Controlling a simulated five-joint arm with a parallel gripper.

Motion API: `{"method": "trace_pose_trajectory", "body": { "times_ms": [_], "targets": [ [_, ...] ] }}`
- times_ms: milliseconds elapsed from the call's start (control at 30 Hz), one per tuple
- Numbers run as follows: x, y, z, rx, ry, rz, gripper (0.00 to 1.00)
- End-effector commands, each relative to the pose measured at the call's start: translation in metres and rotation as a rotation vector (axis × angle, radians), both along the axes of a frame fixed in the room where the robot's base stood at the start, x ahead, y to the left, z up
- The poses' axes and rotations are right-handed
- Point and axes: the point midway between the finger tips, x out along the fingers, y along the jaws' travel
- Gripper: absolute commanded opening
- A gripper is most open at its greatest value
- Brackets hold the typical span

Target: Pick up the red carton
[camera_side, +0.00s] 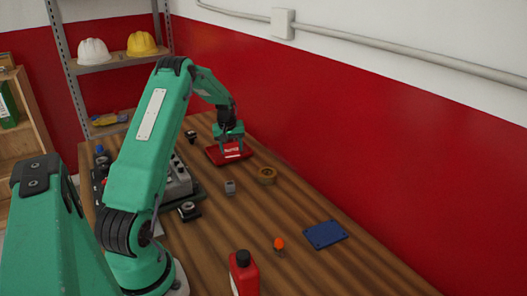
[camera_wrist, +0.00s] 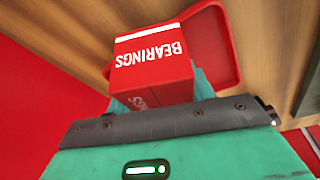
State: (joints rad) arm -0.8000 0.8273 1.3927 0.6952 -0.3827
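The red carton (camera_side: 232,151), lettered BEARINGS in white, is in or on a shallow red tray (camera_side: 214,158) at the far part of the table. In the wrist view the carton (camera_wrist: 155,62) shows large at the top centre with a white stripe, and the tray (camera_wrist: 228,45) shows behind it. My gripper (camera_side: 230,134) is down over the carton, pointing at the table. Green gripper parts show close to the carton in the wrist view. Both fingertips are hidden, so I cannot tell whether they grip it.
A round brown dish (camera_side: 267,175) and a small grey block (camera_side: 230,187) are near the tray. A grey engine unit (camera_side: 178,184) stands to the left. A blue plate (camera_side: 325,235), an orange-topped item (camera_side: 279,244) and a red bottle (camera_side: 244,276) are nearer. A red wall (camera_side: 350,150) runs alongside.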

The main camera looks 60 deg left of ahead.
Motion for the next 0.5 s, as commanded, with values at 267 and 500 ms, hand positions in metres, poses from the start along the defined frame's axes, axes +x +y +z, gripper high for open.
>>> {"method": "trace_pose_trajectory", "body": {
  "times_ms": [267,500],
  "targets": [
    [0.0006,0.0004,0.0013,0.001,-0.002,0.0,0.14],
    [0.0008,0.0007,0.0092,0.003,-0.002,0.0,0.14]
  ]
}}
